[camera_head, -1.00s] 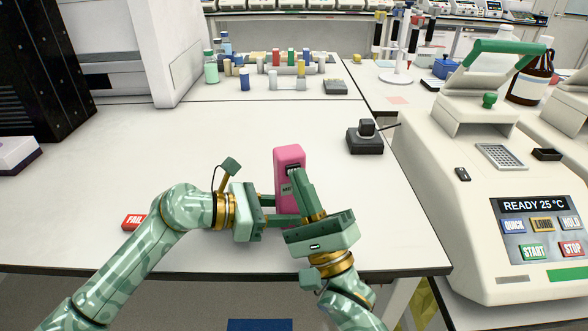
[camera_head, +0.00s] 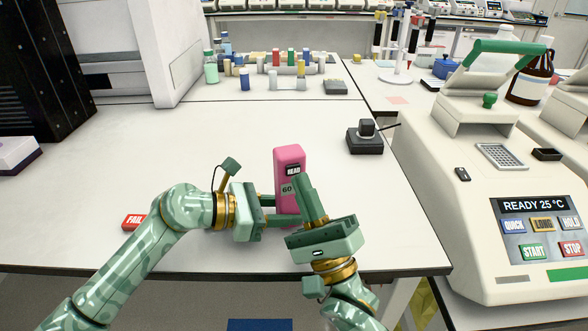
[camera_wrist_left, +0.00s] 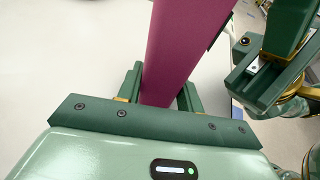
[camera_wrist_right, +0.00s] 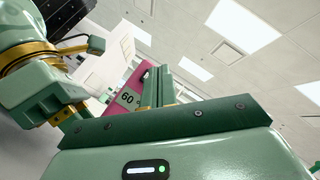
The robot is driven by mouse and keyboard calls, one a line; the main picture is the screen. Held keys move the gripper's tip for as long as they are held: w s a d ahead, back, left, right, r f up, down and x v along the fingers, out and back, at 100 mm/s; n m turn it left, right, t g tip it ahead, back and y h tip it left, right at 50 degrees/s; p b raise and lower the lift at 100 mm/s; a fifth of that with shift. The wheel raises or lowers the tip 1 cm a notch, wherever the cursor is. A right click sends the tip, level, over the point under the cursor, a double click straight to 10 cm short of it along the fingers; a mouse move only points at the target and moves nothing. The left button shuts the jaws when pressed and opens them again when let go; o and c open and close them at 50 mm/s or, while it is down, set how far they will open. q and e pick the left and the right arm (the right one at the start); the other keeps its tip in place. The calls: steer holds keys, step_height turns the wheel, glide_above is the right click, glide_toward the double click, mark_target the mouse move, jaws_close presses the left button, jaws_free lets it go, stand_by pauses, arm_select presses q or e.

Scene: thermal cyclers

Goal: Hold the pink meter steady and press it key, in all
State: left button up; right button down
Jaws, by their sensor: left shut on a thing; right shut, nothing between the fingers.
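The pink meter (camera_head: 289,158) stands upright near the front of the white table. Its dark key marked READ (camera_head: 293,170) and a small display showing 60 (camera_head: 287,189) face me. My left gripper (camera_head: 278,211) is shut on the meter's lower part from the left; the left wrist view shows the pink body (camera_wrist_left: 180,50) between its fingers. My right gripper (camera_head: 300,180) is shut and empty, its tips in front of the meter just below and right of the key. Whether the tips touch the meter cannot be told. The 60 also shows in the right wrist view (camera_wrist_right: 127,97).
A red block marked FAIL (camera_head: 133,221) lies left, by my left arm. A black device (camera_head: 365,140) stands to the right on the table. A thermal cycler (camera_head: 480,190) stands at right. Bottles and a tube rack (camera_head: 290,70) are at the back.

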steer(key=shift+s+d, duration=0.25)
steer(key=shift+s, duration=0.55)
steer(key=shift+s+d, duration=0.25)
steer(key=shift+s, duration=0.55)
steer(key=shift+s+d, duration=0.25)
steer(key=shift+s, duration=0.55)
arm_select(q)
steer(key=o, duration=0.8)
steer(key=shift+o, duration=0.2)
